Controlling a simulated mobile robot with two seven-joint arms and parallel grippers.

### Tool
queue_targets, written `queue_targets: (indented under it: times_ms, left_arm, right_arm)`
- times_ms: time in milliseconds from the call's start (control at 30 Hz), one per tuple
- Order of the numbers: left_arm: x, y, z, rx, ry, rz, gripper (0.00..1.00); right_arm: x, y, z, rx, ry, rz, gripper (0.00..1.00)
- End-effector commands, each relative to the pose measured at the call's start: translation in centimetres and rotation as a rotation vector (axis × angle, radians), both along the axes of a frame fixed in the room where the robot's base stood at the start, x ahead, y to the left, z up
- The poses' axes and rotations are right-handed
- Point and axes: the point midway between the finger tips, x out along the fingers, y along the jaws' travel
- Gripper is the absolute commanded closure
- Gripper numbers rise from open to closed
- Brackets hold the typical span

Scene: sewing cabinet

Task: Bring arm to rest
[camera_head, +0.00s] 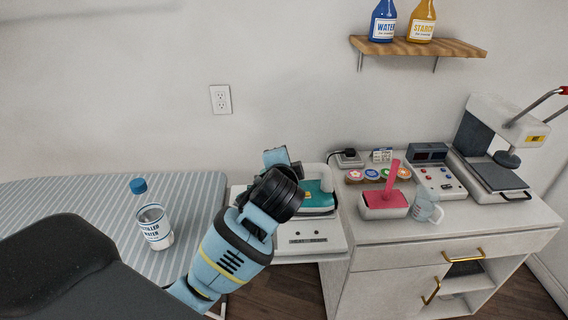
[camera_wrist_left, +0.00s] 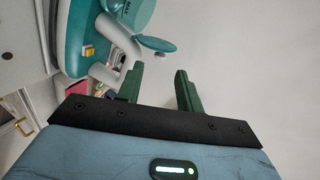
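My left arm (camera_head: 232,252) reaches in from the lower left of the head view, bent at a black wrist joint. In that view the fingers are hidden behind the wrist. In the left wrist view my left gripper (camera_wrist_left: 160,78) has its two green fingers apart with nothing between them. My right gripper is not in view.
A distilled water bottle (camera_head: 154,225) stands on the striped ironing board (camera_head: 90,190). A wooden shelf (camera_head: 400,47) hangs above.

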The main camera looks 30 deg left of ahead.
Motion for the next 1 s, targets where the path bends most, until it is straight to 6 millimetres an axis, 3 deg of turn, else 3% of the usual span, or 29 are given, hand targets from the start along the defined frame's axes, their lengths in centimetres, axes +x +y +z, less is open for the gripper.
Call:
queue_targets:
  times_ms: [367, 467, 533, 667, 800, 1000]
  left_arm:
    - [-0.1, 0.0, -0.2, -0.004, 0.002, 0.0, 0.64]
    - [-0.9, -0.2, -1.7, -0.037, 0.027, 0.001, 0.64]
    - [-2.3, -0.5, -3.9, -0.086, 0.062, 0.004, 0.64]
    - [-6.4, -1.1, -9.4, -0.225, 0.16, 0.028, 0.64]
    - [-12.2, -1.9, -14.9, -0.386, 0.276, 0.079, 0.64]
    - [-21.3, -3.0, -20.7, -0.595, 0.439, 0.192, 0.64]
  right_arm:
    - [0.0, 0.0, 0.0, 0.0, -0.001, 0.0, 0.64]
    - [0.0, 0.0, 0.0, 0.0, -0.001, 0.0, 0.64]
    - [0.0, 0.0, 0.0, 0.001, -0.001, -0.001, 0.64]
    - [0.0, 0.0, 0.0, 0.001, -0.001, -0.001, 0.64]
    - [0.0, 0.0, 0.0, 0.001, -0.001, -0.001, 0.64]
    - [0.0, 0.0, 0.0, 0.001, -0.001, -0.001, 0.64]
